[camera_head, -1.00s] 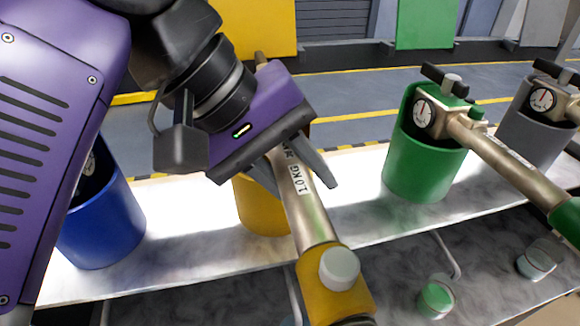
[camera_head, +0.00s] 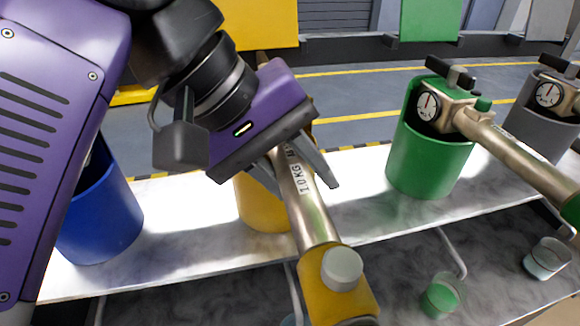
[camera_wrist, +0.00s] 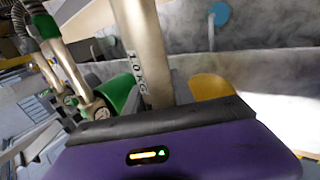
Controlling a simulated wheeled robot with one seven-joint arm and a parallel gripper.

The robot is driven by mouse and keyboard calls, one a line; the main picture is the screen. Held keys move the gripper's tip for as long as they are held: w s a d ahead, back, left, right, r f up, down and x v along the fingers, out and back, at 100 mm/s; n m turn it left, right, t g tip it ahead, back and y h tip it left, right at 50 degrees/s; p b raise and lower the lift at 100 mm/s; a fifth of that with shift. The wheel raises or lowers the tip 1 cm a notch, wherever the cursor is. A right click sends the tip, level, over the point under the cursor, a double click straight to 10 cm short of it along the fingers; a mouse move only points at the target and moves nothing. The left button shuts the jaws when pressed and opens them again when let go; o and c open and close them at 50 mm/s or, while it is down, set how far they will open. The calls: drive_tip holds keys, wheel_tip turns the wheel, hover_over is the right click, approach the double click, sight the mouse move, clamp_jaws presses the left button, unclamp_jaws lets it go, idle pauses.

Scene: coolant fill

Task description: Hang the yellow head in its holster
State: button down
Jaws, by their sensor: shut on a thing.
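The yellow head is a metal tube (camera_head: 309,210) marked 10 KG with a yellow end (camera_head: 335,280) toward the camera. My gripper (camera_head: 297,178) is shut on the tube, with one dark finger on each side. The tube slants down toward the front; it also shows in the wrist view (camera_wrist: 141,50). The yellow holster (camera_head: 258,208) stands on the bench behind and below my gripper. My gripper and the tube hide much of it, so I cannot tell whether the head touches it. Its rim shows in the wrist view (camera_wrist: 211,86).
A blue holster (camera_head: 100,220) is at left, beside my arm. A green holster (camera_head: 428,165) and a grey holster (camera_head: 540,130) at right hold their own heads. Small cups, one green (camera_head: 442,297) and one clear (camera_head: 547,258), are on the lower front.

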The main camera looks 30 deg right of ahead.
drive_tip(key=shift+f+b, duration=1.1)
drive_tip(key=shift+b, duration=0.25)
drive_tip(key=c, duration=1)
unclamp_jaws()
drive_tip(key=shift+o, duration=0.2)
drive_tip(key=v, duration=0.8)
drive_tip(key=shift+p, duration=0.45)
